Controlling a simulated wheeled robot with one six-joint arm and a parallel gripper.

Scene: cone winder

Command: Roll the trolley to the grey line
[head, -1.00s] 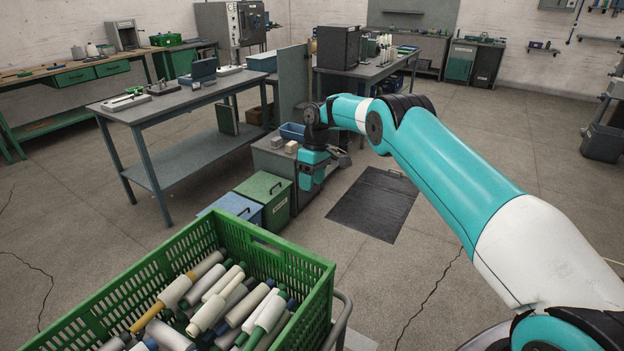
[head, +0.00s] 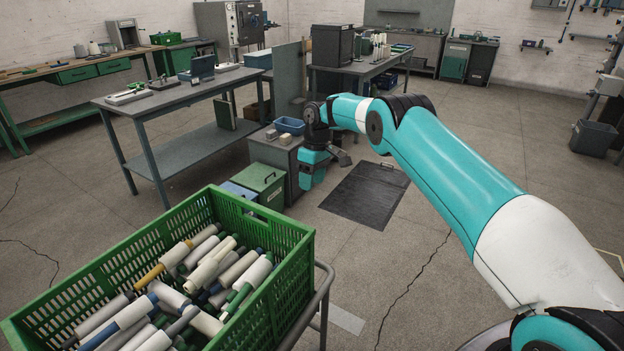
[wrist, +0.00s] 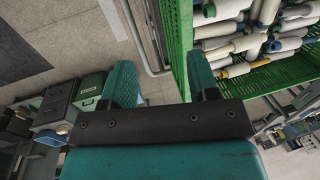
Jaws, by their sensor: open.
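The trolley (head: 324,297) stands at the lower left of the head view, bearing a green crate (head: 283,290) full of yarn bobbins. Its metal rail (wrist: 136,35) shows left of the crate in the wrist view. A pale grey strip (head: 346,319) lies on the floor just right of the trolley; it also shows in the wrist view (wrist: 87,20). My gripper (wrist: 162,82) is open, with nothing seen held between its fingers. In the head view it hangs beyond the trolley, and its fingertips are hard to make out there.
A dark floor mat (head: 365,195) lies beyond the trolley. A grey cabinet (head: 268,155) and a green box (head: 262,184) stand behind the crate. A workbench (head: 170,100) is at the left. Open floor (head: 490,150) lies to the right, with a grey bin (head: 593,138) at its edge.

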